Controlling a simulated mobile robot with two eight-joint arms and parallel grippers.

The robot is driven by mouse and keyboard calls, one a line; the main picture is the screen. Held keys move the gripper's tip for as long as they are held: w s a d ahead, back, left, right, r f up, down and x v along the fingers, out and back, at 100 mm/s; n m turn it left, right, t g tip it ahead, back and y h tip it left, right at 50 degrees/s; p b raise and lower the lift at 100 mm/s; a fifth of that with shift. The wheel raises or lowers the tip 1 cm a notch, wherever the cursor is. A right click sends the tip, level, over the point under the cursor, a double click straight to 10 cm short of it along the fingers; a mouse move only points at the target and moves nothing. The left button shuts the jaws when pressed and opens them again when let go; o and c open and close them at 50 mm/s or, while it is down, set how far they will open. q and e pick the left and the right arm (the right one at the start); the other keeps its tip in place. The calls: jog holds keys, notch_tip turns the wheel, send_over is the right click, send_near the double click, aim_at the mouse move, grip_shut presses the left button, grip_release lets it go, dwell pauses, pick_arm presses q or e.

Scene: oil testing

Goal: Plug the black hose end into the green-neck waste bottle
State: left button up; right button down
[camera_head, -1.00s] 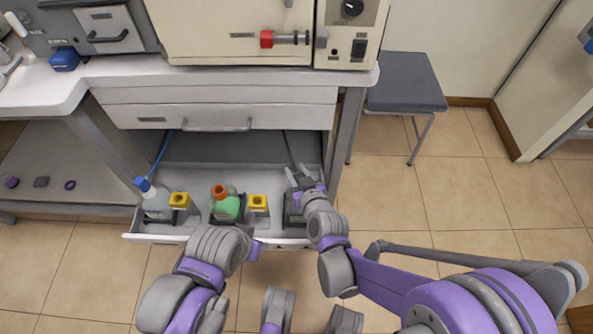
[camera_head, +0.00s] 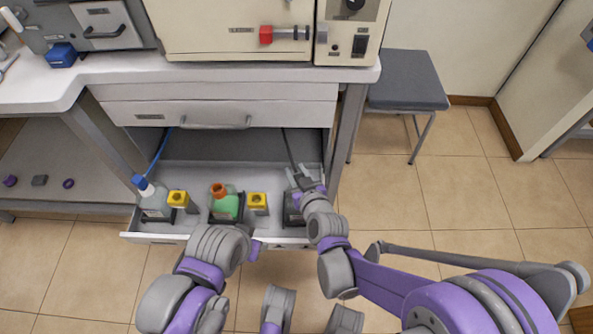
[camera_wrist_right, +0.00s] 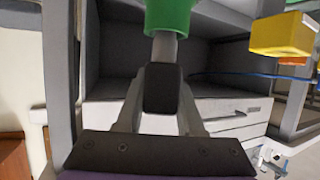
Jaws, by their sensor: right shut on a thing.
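My right gripper (camera_head: 298,176) is over the right end of the open drawer. In the right wrist view its fingers (camera_wrist_right: 160,95) are shut on the black hose end (camera_wrist_right: 162,88). A grey stem runs from the hose end to a green neck (camera_wrist_right: 168,14) at the top edge. The stem's tip is hidden there, so I cannot tell how deep it sits. In the head view, the dark hose (camera_head: 289,148) runs down from the drawer's back to the gripper. A dark holder (camera_head: 292,208) stands below the gripper, mostly covered by it. My left gripper is out of sight.
The drawer (camera_head: 150,238) also holds a blue-capped bottle (camera_head: 154,200), a green bottle with an orange neck (camera_head: 225,205), and two yellow-topped blocks, left (camera_head: 178,198) and right (camera_head: 257,200). A stool (camera_head: 407,80) stands to the right. The floor there is clear.

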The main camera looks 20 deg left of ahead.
jog(key=shift+f, duration=0.2)
dwell(0.5)
jog(key=shift+f+b, duration=0.35)
jog(key=shift+b, duration=0.1)
jog(key=shift+f+b, duration=0.4)
jog(key=shift+c, duration=2.2)
grip_release()
jog(key=p+v, duration=0.1)
jog(key=v, duration=1)
jog(key=shift+p, duration=0.3)
